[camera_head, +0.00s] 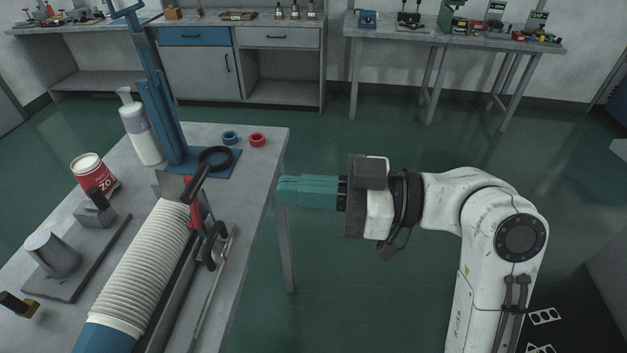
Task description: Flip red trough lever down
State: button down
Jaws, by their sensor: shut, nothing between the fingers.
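The red lever (194,208) sits at the far end of the long trough (172,308) on the left table. Its red part stands up beside the end of the white ribbed cup stack (145,262). A black bar (197,182) slants up and right from near it; I cannot tell whether the bar belongs to the lever. My gripper (280,189) has teal fingers, pointing left and shut with nothing between them. It is to the right of the lever, apart from it, near the table's right edge.
A blue stand (163,112) with a black ring (215,157) rises behind the trough. Blue (230,138) and red (257,140) rings lie near the table's far edge. A white bottle (141,132) and red can (95,173) stand left. Black loop handles (213,245) flank the trough.

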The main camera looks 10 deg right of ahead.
aim_at(202, 181)
jog(key=p+x, duration=0.2)
jog(key=x, duration=0.7)
jog(key=shift+w+a+f, duration=0.1)
jog(key=shift+w+a, duration=0.05)
jog(key=shift+a, duration=0.2)
